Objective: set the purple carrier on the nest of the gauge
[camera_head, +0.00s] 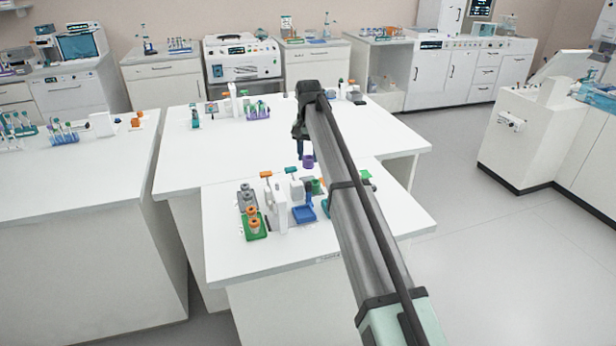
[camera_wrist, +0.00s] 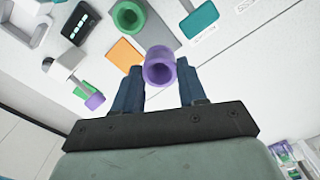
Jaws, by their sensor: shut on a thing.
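The purple carrier (camera_wrist: 160,70) is a hollow ring-like piece between the blue fingers of my gripper (camera_wrist: 160,82) in the wrist view. My gripper is shut on it. In the head view, the purple carrier (camera_head: 308,161) hangs at my gripper (camera_head: 301,148), above the back part of the near bench. White upright instruments with an orange lever (camera_head: 266,175) and a teal lever (camera_head: 291,170) stand to the left of it. I cannot tell for sure which instrument is the gauge, and its nest is not clearly visible.
A green tray (camera_head: 256,233) holds orange-topped pieces, beside grey pieces (camera_head: 246,197). A blue block (camera_head: 303,213) and a green hollow piece (camera_head: 316,187) stand near my arm. The wrist view shows an orange plate (camera_wrist: 123,54). The bench's front right is clear.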

